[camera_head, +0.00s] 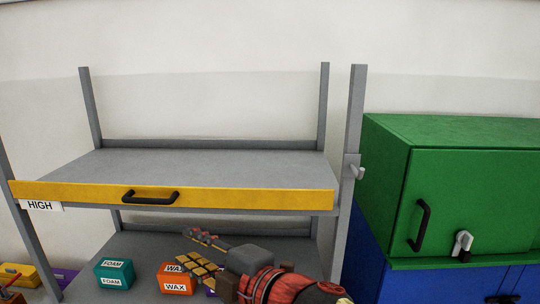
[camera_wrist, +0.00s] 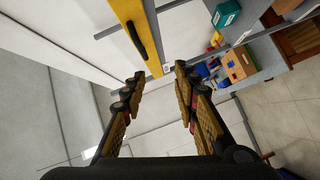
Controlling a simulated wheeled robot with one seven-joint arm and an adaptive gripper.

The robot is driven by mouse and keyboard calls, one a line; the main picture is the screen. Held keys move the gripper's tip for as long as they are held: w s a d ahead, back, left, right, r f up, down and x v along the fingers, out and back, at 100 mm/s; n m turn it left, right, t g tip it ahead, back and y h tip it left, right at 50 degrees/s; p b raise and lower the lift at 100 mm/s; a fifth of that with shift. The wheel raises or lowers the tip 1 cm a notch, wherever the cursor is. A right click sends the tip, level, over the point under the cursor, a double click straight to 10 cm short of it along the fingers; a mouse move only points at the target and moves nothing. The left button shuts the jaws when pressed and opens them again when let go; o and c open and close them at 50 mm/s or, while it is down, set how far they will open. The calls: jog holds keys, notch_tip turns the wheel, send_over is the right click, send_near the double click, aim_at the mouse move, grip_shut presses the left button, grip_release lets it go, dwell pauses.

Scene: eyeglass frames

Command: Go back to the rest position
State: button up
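My gripper (camera_head: 188,248) is in front of the shelf rack in the head view, low in the picture, with my arm running off toward the bottom right. In the wrist view my gripper (camera_wrist: 156,80) has its two padded fingers spread apart with nothing between them, so it is open and empty. The yellow-fronted upper shelf (camera_head: 80,193) with its black handle (camera_head: 150,197) is above and behind it. No eyeglass frames can be made out.
A teal FOAM box (camera_head: 114,273) and an orange WAX box (camera_head: 176,279) stand on the lower shelf (camera_head: 145,247), left of my gripper. A green cabinet (camera_head: 460,190) sits on a blue one (camera_head: 400,284) at the right. The upper shelf is bare.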

jog(key=w+d+f+m+t+h+b, duration=0.1)
jog(key=d+f+m+h+b, duration=0.1)
jog(key=d+f+m+h, duration=0.5)
jog(key=w+d+f+m+h+b, duration=0.25)
jog(key=d+f+m, duration=0.45)
jog(key=d, duration=0.6)
jog(key=s+d+f+m+g+h+b, duration=0.1)
jog(key=s+d+f+m+g+b, duration=0.1)
jog(key=f, duration=0.7)
jog(key=s+d+f+m+g+h+b, duration=0.1)
jog(key=s+d+f+m+g+b, duration=0.1)
jog(key=s+d+f+m+b, duration=0.3)
jog(key=s+d+f+m+g+h+b, duration=0.1)
jog(key=s+d+f+m+b, duration=0.2)
jog(key=s+d+f+b, duration=0.3)
jog(key=shift+s+f+m+g+b, duration=0.35)
jog(key=shift+s+f+b, duration=2.05)
jog(key=shift+f, duration=1.3)
jog(key=shift+w, duration=0.2)
